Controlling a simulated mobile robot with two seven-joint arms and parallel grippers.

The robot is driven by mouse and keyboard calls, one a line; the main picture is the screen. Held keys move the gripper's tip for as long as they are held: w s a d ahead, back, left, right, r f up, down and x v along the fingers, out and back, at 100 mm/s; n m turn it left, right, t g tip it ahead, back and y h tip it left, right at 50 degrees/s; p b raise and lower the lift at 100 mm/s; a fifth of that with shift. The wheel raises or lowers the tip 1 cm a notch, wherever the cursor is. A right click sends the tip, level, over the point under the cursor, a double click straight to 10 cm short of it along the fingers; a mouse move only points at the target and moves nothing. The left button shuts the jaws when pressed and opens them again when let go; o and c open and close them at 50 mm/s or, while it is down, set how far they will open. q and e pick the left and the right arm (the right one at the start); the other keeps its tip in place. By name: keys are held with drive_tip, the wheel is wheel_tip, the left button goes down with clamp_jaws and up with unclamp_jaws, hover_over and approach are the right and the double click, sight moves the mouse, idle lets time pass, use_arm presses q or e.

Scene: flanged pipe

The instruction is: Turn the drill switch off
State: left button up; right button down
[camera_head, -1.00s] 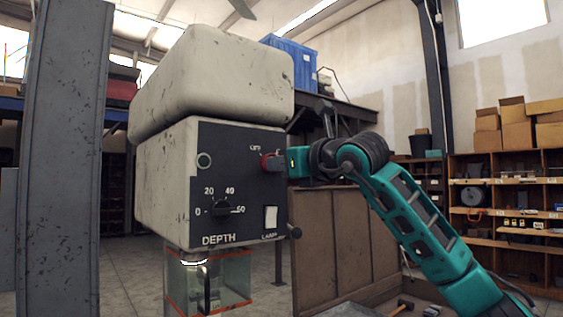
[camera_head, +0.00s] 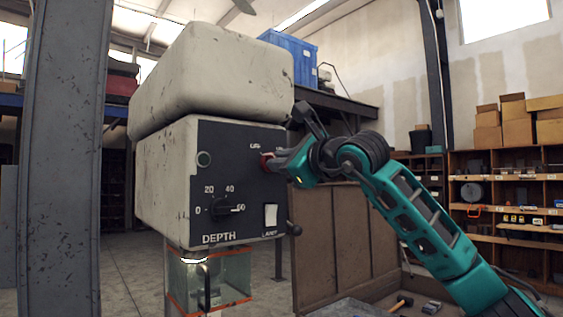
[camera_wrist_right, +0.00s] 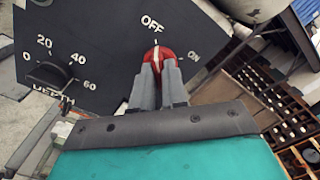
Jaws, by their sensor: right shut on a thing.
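The drill head (camera_head: 165,180) is a worn off-white housing with a dark front panel (camera_head: 240,150). The red rotary switch (camera_head: 265,162) is at the panel's upper right, partly hidden by my right gripper (camera_head: 275,163). In the right wrist view, the red switch (camera_wrist_right: 158,56) sits below the OFF label (camera_wrist_right: 152,22), with the ON label (camera_wrist_right: 193,57) to its right. Its pale mark appears to point toward OFF. My right gripper (camera_wrist_right: 158,78) has its two grey fingers close together, shut on the switch. My left gripper is not in view.
The depth knob (camera_head: 222,207) and white lamp switch (camera_head: 270,216) are lower on the panel. A dark-tipped lever (camera_head: 294,229) sticks out at its right. A clear guard (camera_head: 230,276) hangs below. A grey column (camera_head: 62,160) stands at the left; shelves (camera_head: 500,204) stand at the right.

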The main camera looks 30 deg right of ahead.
idle(0.4)
drive_tip(key=c, duration=1.2)
unclamp_jaws()
drive_tip(key=shift+o, duration=0.2)
drive_tip(key=shift+s, duration=0.1)
drive_tip(key=s+b, duration=0.3)
drive_tip(key=s, duration=0.9)
drive_tip(key=shift+s+d, duration=0.4)
drive_tip(key=shift+d, duration=0.05)
